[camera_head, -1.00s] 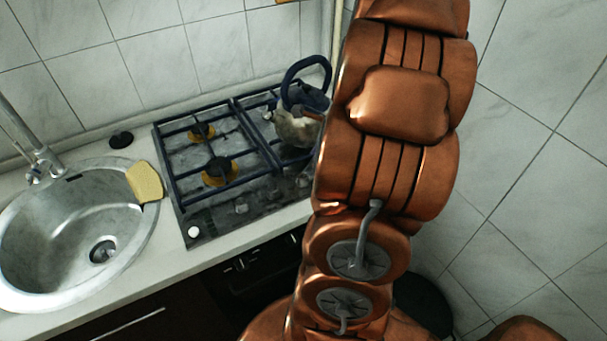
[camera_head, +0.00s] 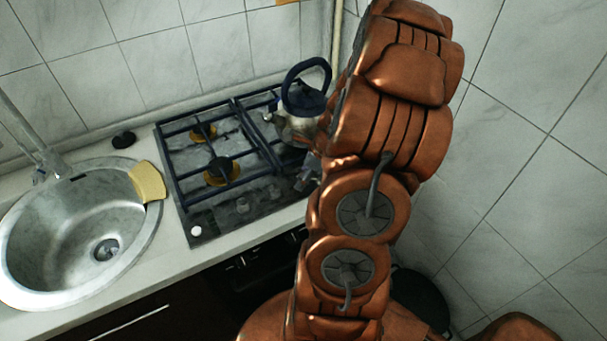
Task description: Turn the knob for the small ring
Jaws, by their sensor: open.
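The gas stove (camera_head: 215,215) has a row of knobs on its front strip. One is a white knob (camera_head: 196,230) at the left end, and two grey knobs (camera_head: 242,205) and (camera_head: 274,191) are further right. The small rear ring (camera_head: 203,131) and the bigger front ring (camera_head: 221,171) show under the black grate on the left half. The right rings are hidden by the kettle and my arm. My gripper (camera_head: 308,175) shows partly as grey fingers beside my copper arm, over the right end of the knob strip. It is open, and I see nothing in it.
A steel kettle (camera_head: 299,124) with a dark blue handle stands on the right of the grate, close to my arm. A round sink (camera_head: 60,270) with a yellow sponge (camera_head: 148,182) is at the left. A black plug (camera_head: 124,139) lies behind it. Tiled walls close the back and right.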

